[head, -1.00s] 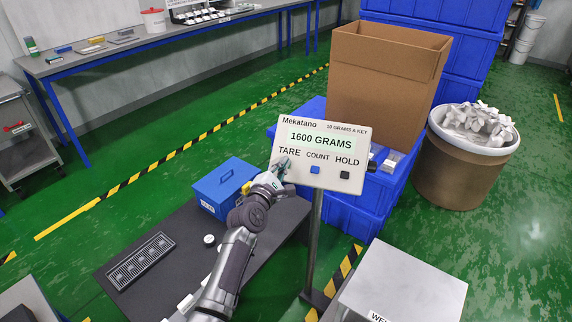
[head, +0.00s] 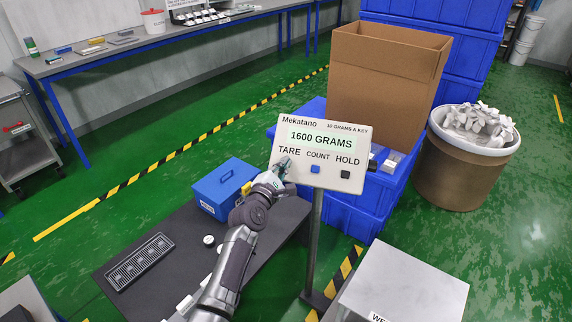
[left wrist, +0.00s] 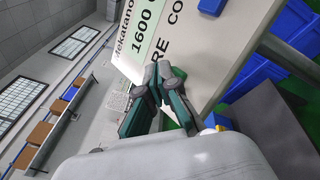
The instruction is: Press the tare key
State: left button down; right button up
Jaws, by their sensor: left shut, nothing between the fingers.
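The indicator panel (head: 321,150) stands on a post and reads 1600 GRAMS above the labels TARE, COUNT and HOLD. A blue key (head: 315,169) sits under COUNT and a dark key (head: 345,174) under HOLD. My left gripper (head: 283,166) is shut and empty, its fingertips at the spot below TARE. In the left wrist view the shut fingers (left wrist: 162,78) are right at the panel face (left wrist: 225,30). My right gripper is not in view.
A blue box (head: 225,188) and a black slotted tray (head: 140,261) sit on the dark table (head: 185,225) under my left arm. A large cardboard box (head: 385,85) on blue crates stands behind the panel. A steel platform (head: 405,282) is at front right.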

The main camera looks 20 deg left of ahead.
pick_arm(q)
jog(key=shift+w+f, duration=0.2)
jog(key=shift+r, duration=0.1)
dwell(0.4)
jog(key=shift+s+r+p, duration=0.5)
jog(key=shift+s+p, duration=0.1)
jog(key=shift+p, duration=0.05)
jog(key=s+r+p, duration=0.3)
jog(key=p, duration=0.2)
jog(key=shift+s+r, duration=0.25)
dwell(0.6)
